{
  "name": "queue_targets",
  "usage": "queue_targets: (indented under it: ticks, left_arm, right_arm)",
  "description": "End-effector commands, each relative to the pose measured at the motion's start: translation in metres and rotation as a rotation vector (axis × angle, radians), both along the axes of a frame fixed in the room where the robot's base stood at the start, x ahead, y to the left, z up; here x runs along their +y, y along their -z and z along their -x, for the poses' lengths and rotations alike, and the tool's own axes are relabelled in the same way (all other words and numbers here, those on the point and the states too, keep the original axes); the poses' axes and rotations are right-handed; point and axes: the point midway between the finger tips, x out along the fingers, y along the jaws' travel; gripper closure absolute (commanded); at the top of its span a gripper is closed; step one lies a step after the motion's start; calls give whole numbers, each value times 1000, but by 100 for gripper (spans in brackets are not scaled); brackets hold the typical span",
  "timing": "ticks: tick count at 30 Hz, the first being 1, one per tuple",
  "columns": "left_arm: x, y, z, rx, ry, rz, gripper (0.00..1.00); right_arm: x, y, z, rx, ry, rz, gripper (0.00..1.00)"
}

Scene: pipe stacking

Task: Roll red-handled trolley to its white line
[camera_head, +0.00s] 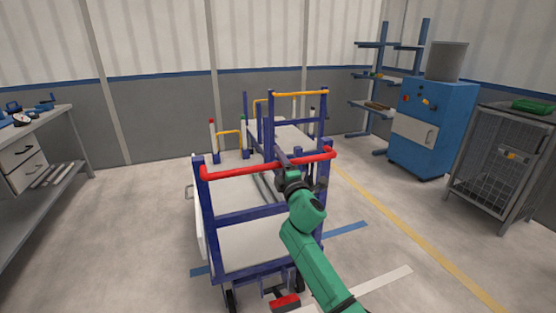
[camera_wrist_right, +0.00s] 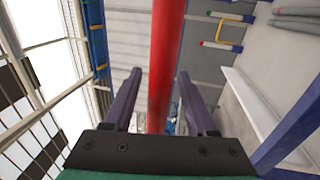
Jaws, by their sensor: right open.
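The red-handled trolley (camera_head: 262,262) has a blue frame and pale panels and stands upright in the middle of the floor. Its red handle (camera_head: 236,169) runs across the top of the near end. My right gripper (camera_head: 282,158) is at the middle of this handle. In the right wrist view the red handle (camera_wrist_right: 165,60) passes between the two open fingers of my right gripper (camera_wrist_right: 159,78), with gaps visible on both sides. A white line (camera_head: 388,285) lies on the floor at the trolley's near right; part of it is hidden. My left gripper is not in view.
A yellow-handled blue trolley (camera_head: 296,93) stands just beyond. A blue floor line (camera_head: 347,231) crosses beneath the near trolley. A blue cabinet (camera_head: 432,125) and wire cage (camera_head: 500,165) stand right, beyond a yellow floor line (camera_head: 400,228). A workbench (camera_head: 50,120) stands left.

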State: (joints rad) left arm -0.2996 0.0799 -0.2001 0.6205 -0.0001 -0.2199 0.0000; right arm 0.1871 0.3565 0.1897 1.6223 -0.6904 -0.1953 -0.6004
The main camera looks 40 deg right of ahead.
Motion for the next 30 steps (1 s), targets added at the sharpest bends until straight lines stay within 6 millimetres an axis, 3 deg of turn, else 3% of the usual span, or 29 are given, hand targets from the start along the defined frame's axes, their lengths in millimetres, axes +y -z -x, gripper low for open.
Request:
queue_targets:
  ticks: [7, 11, 24, 30]
  left_arm:
    - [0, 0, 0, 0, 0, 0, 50]
    - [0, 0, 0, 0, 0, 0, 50]
    - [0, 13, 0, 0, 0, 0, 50]
    - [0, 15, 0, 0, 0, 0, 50]
  right_arm:
    - [0, -1, 2, -2, 0, 1, 43]
    - [5, 3, 15, -2, -1, 1, 43]
    - [40, 26, 117, 0, 2, -2, 43]
    - [47, 28, 136, -2, 1, 0, 43]
